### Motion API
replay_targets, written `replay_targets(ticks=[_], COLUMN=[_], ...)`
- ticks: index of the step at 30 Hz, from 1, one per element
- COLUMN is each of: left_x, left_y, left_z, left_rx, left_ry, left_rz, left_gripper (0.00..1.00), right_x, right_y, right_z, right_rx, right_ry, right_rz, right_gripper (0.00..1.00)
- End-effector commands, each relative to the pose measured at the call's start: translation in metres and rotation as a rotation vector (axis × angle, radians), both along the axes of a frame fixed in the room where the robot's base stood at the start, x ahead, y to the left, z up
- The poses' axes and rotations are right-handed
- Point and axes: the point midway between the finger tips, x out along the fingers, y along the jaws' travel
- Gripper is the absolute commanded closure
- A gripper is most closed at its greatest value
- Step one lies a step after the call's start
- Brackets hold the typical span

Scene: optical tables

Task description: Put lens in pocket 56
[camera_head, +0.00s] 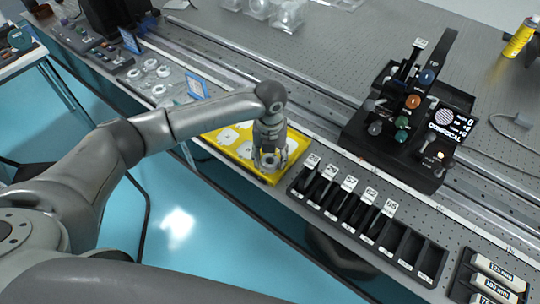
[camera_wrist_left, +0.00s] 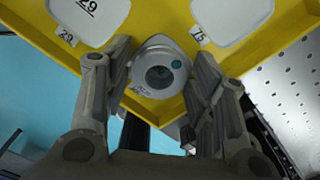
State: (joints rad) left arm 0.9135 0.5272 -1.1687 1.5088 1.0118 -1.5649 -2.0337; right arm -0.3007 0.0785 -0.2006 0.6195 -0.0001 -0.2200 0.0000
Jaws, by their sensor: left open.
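A round grey lens mount with a dark centre (camera_wrist_left: 160,72) is at the corner of the yellow tray (camera_wrist_left: 250,60). My left gripper (camera_head: 270,163) is low over the right end of the yellow tray (camera_head: 215,149). In the wrist view the left gripper's fingers (camera_wrist_left: 160,66) stand open on either side of the lens mount. A small label on the mount is not readable. In the wrist view, white tray pads beside it have labels that look like 29 and 75. No label reading 56 is legible to me. My right gripper is not in view.
A black rack (camera_head: 412,246) with several labelled slots stands right of the tray; some slots hold labelled pieces, the right ones look empty. A black optics assembly (camera_head: 410,120) stands behind it. Loose lens parts (camera_head: 160,80) lie at left. A box of labelled bars (camera_head: 490,275) is at lower right.

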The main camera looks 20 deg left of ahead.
Motion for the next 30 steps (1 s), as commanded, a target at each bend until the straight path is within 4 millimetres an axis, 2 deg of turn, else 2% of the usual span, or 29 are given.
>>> replay_targets(ticks=[5,18,24,30], left_x=[0.001,0.001,0.000,0.000], left_y=[0.000,0.000,0.000,0.000], left_z=[0.015,0.103,0.121,0.124], left_rx=[-0.002,-0.001,0.000,0.000], left_ry=[-0.003,-0.003,-0.001,0.001], left_rz=[0.000,0.001,0.000,0.000], left_gripper=[0.48,0.48,0.48,0.48], right_x=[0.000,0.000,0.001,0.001], right_y=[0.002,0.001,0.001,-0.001], right_z=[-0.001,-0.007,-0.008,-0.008], right_rx=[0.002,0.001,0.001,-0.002], right_ry=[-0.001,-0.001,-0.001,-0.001], right_rz=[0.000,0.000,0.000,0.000], right_gripper=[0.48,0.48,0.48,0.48])
